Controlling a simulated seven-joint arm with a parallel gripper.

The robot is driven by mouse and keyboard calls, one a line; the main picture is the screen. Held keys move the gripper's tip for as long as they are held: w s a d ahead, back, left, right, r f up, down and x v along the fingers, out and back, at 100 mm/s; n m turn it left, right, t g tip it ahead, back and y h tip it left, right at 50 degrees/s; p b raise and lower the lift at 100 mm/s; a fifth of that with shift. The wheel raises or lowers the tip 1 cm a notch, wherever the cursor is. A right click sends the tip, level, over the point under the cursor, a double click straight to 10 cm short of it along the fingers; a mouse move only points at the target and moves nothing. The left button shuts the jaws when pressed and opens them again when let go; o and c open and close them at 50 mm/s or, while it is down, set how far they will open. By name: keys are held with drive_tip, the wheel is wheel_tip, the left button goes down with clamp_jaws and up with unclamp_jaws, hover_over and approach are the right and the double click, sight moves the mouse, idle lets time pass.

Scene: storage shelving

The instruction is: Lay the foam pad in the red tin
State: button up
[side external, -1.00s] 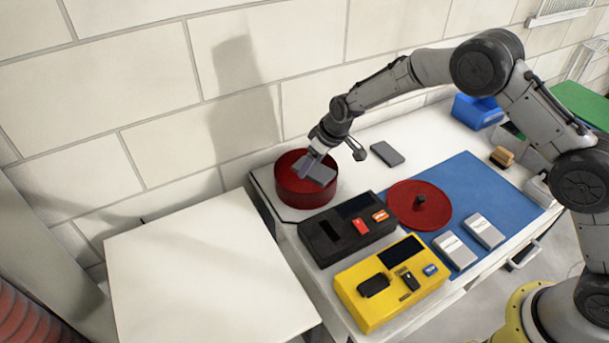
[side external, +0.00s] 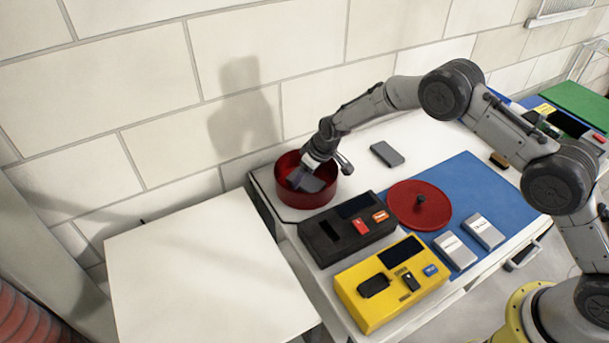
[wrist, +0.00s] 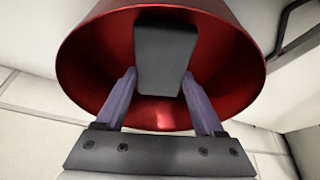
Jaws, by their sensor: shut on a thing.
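The red tin (side external: 305,202) is a round, open container at the back left of the white work surface. My gripper (side external: 302,178) reaches down into it, shut on the dark grey foam pad (side external: 314,185). The pad is inside the tin's rim and looks slightly tilted. In the wrist view the pad (wrist: 165,55) sits between the two purple fingers, with the red tin's inner wall (wrist: 225,60) around it. I cannot tell whether the pad touches the tin's floor.
A red lid with a knob (side external: 420,212) lies on the blue mat (side external: 485,185) beside two light boxes. A black case (side external: 340,238) and a yellow case (side external: 385,300) stand in front of the tin. Another dark grey block (side external: 387,153) lies behind. The wall is close behind the tin.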

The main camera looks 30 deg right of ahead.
drive_tip(key=shift+f, duration=0.25)
drive_tip(key=shift+f, duration=0.15)
drive_tip(key=o, duration=1.3)
drive_tip(key=shift+s+f, duration=0.15)
drive_tip(key=shift+r, duration=0.4)
drive_tip(key=v, duration=1.2)
drive_tip(key=shift+r, duration=0.2)
